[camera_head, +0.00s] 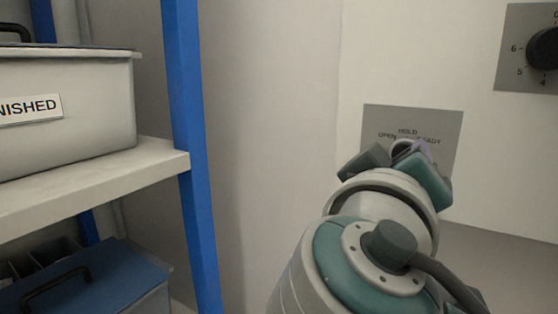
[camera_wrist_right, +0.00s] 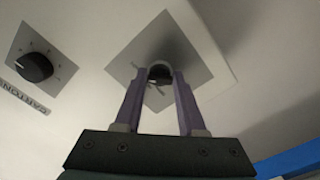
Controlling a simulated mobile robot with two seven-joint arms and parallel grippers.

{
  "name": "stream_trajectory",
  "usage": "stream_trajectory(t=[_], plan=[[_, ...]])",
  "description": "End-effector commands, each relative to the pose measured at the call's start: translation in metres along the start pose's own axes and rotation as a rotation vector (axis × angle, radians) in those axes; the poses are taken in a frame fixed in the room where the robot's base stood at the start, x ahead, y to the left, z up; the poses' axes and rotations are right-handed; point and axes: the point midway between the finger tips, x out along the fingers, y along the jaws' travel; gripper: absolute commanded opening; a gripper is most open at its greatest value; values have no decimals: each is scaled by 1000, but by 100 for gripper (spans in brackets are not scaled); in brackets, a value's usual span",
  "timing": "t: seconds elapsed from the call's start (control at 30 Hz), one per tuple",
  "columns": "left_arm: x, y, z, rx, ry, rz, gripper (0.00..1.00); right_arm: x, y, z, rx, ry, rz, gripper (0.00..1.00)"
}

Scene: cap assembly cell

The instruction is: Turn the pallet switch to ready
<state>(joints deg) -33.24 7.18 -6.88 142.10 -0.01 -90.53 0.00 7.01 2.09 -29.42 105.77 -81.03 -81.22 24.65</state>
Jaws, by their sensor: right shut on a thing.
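The pallet switch plate (camera_head: 385,118) is a grey square on the pale panel, with HOLD at the top, OPEN at the left and READY at the right; OPEN is partly covered. My right gripper (camera_head: 402,150) reaches up to this plate and hides most of its lower part. In the right wrist view, the plate (camera_wrist_right: 130,67) sits tilted, and the dark round switch knob (camera_wrist_right: 160,74) lies between the purple fingertips of my right gripper (camera_wrist_right: 159,82). They are shut on it. Which mark the knob points to cannot be told. My left gripper is out of view.
Another dial (camera_head: 543,48) with numbers is at the upper right; it also shows in the wrist view (camera_wrist_right: 34,67) above a CARTONS label. A shelf (camera_head: 100,180) with a blue post (camera_head: 190,130) carries a FINISHED bin (camera_head: 80,105); a blue case (camera_head: 95,280) is below.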

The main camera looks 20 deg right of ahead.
Motion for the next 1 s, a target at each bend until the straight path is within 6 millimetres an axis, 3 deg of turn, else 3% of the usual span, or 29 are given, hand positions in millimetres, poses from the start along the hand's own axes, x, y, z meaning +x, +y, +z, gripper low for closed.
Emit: stream_trajectory(t=[0.3, 0.33, 0.6, 0.87, 1.0], plan=[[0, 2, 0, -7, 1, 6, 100, 0, 1, -1, 6, 1, 1, 0], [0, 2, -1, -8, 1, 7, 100, 0, 1, -1, 7, 1, 1, 40], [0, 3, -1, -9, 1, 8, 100, 0, 0, -1, 4, 1, 0, 70], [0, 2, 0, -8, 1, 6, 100, -1, 0, 0, 3, 0, -1, 70], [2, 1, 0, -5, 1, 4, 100, -16, -2, 0, 4, 0, -4, 70]])
